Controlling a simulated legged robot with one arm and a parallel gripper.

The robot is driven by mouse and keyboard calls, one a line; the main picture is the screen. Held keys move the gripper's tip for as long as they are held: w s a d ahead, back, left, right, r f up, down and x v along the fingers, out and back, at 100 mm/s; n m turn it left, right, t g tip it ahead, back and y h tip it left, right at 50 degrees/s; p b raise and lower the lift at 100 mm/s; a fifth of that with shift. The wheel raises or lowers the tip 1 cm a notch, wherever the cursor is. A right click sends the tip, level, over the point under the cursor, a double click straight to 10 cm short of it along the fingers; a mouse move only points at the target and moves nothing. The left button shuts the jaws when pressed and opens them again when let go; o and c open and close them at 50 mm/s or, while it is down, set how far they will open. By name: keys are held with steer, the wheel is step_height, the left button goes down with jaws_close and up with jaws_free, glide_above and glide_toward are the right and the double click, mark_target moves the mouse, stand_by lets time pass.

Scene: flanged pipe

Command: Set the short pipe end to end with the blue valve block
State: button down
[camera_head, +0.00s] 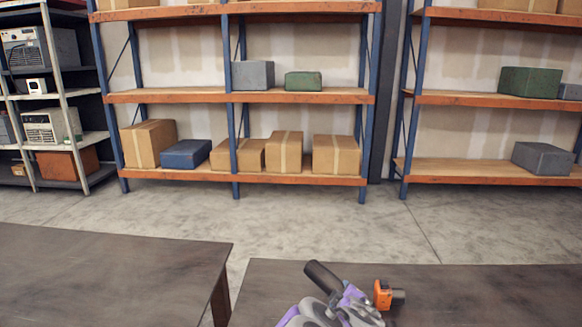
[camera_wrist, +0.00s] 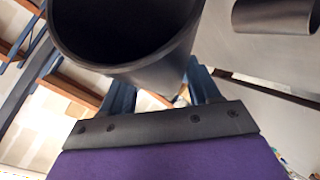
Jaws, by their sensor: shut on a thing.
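A short dark pipe (camera_head: 322,276) is held in my gripper (camera_head: 345,296), tilted, low in the head view. In the wrist view the pipe (camera_wrist: 155,75) shows a wide open end close to the camera, with my gripper's bluish fingers (camera_wrist: 162,92) behind it. No blue valve block can be made out. An orange block (camera_head: 382,295) with a dark cylindrical stub (camera_head: 398,296) stands just right of my gripper at the table. Part of a dark cylinder (camera_wrist: 275,16) shows at the wrist view's top right, apart from the held pipe.
The right dark table (camera_head: 490,290) has bare room right of the orange block. A second dark table (camera_head: 100,270) at the left looks empty, with a gap between them. Shelves (camera_head: 240,97) with boxes stand at the back, beyond open floor.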

steer(key=v, duration=0.5)
steer(key=shift+s+a, duration=0.1)
steer(key=shift+s, duration=0.3)
